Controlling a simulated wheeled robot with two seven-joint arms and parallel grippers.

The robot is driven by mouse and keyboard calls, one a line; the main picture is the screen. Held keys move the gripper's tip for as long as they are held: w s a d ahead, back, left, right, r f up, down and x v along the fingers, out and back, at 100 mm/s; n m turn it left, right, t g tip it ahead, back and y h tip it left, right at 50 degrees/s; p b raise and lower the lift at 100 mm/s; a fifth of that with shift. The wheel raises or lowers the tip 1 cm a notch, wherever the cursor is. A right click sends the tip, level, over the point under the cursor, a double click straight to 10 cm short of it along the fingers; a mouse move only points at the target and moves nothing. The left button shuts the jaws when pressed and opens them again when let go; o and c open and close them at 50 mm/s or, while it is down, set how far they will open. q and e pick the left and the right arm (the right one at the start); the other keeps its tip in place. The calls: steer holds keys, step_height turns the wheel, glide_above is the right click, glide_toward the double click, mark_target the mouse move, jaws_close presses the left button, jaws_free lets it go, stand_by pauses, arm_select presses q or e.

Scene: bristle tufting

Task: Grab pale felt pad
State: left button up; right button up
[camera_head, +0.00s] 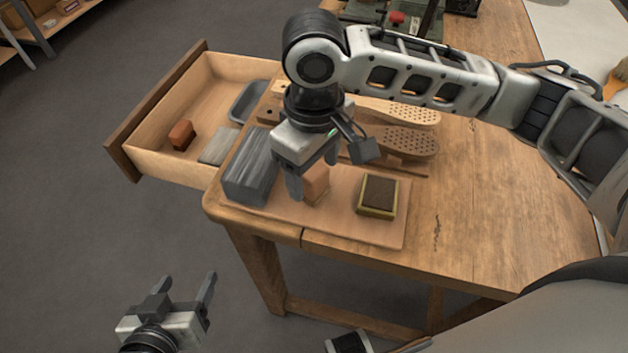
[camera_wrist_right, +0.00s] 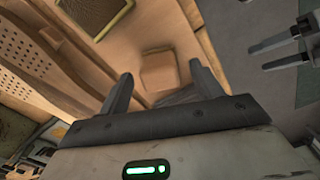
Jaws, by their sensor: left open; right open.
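A flat pale grey pad (camera_head: 218,146), which looks like the felt pad, lies in the open drawer near its right front corner. My right gripper (camera_head: 313,176) is open, pointing down over the board on the table, to the right of the pad. A tan block (camera_head: 317,188) stands just below its fingers; in the right wrist view the block (camera_wrist_right: 159,72) shows between the fingertips. I cannot tell whether the fingers reach around it. My left gripper (camera_head: 188,281) is open and empty, over the floor in front of the table.
The drawer (camera_head: 152,113) also holds a red-brown block (camera_head: 181,134) and a grey tray (camera_head: 247,101). A large grey block (camera_head: 250,167) stands at the table edge between drawer and right gripper. A dark-topped block (camera_head: 378,196) and perforated wooden brush bodies (camera_head: 407,141) lie nearby. The table's right side is clear.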

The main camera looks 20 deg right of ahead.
step_height(320, 180, down, 2)
steer(key=shift+f, duration=0.25)
steer(key=c, duration=1)
steer(key=shift+r, duration=0.1)
